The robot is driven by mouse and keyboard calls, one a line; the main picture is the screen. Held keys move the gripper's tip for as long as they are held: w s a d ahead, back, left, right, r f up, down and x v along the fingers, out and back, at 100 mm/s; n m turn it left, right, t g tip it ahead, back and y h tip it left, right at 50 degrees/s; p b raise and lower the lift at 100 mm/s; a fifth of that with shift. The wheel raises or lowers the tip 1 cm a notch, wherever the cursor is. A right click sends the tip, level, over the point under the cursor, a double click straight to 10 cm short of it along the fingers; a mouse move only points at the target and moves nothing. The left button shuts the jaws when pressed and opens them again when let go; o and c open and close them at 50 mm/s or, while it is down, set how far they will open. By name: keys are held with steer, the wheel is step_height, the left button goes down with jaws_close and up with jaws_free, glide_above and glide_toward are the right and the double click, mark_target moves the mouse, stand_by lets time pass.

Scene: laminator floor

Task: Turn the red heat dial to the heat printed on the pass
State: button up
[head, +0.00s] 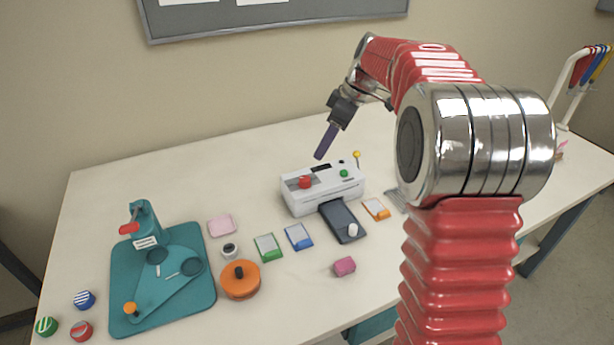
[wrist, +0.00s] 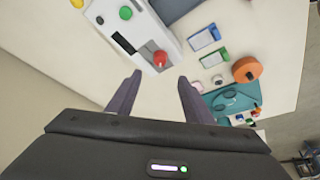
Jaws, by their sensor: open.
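The red heat dial (head: 305,182) sits on top of the white laminator (head: 348,190). In the wrist view the dial (wrist: 160,59) shows just beyond my open fingertips, near the laminator's (wrist: 146,28) edge. My gripper (head: 323,150) hangs above the laminator, fingers pointing down, empty and apart from the dial; in the wrist view its two fingers (wrist: 160,79) are spread. Small cards with green (head: 267,247), blue (head: 298,236) and orange (head: 375,208) edges lie on the table. Their print is too small to read, and I cannot tell which is the pass.
A dark tray (head: 341,219) with a white knob extends from the laminator's front. A green button (head: 344,173) and a yellow-tipped stick (head: 357,155) are at its right. A teal punch (head: 182,270), an orange round container (head: 239,281) and a pink block (head: 344,267) stand on the table.

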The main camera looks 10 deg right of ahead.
mark_target(306, 179)
steer(key=x, duration=1.3)
steer(key=shift+a+f, duration=0.1)
steer(key=shift+f, duration=0.3)
steer(key=shift+c, duration=0.6)
steer(key=c, duration=0.9)
